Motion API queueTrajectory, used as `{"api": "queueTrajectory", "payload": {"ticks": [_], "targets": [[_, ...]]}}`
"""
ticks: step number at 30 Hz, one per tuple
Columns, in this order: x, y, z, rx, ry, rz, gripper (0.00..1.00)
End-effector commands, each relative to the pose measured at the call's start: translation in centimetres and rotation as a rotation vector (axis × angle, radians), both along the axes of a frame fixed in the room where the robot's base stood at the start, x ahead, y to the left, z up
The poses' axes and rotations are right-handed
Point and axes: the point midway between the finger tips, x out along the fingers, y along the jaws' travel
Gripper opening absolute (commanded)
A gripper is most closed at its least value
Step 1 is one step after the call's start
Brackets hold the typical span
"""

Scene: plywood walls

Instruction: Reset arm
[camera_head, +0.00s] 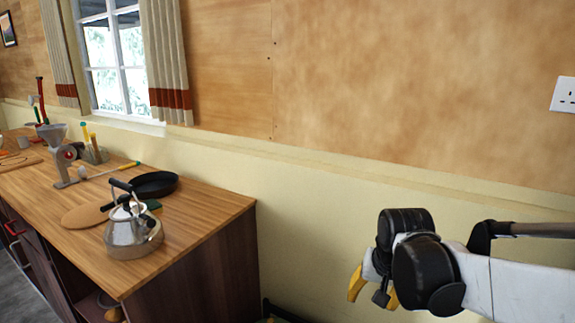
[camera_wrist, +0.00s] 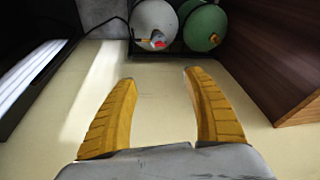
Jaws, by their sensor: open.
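My gripper (camera_head: 372,287) is at the lower right in the head view, held out to the right of the wooden counter (camera_head: 215,212) and apart from it. Its yellow fingers point downward. In the wrist view the two yellow fingers of my gripper (camera_wrist: 160,85) are spread apart with nothing between them. My white arm with black joints reaches in from the right edge.
A kettle (camera_head: 133,228) stands near the counter's right end, with a black pan (camera_head: 153,185) behind it. A grinder (camera_head: 60,160) stands farther left. In the wrist view, a white cylinder (camera_wrist: 153,20) and a green cylinder (camera_wrist: 203,25) lie beyond the fingertips.

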Motion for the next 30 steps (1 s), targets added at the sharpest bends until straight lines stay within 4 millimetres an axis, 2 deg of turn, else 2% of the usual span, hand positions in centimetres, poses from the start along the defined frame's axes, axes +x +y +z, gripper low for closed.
{"api": "queueTrajectory", "payload": {"ticks": [1,6,9,13,19,30], "targets": [[-1.9,0.0,1.1,-0.008,-0.029,0.023,0.59],[-7.3,0.0,3.6,-0.043,-0.133,0.106,0.59],[-10.2,0.0,4.1,-0.066,-0.190,0.151,0.59],[-13.0,0.0,4.1,-0.094,-0.252,0.198,0.59],[-14.9,0.0,3.7,-0.117,-0.298,0.233,0.59],[-15.0,0.0,3.7,-0.119,-0.302,0.236,0.59]]}}
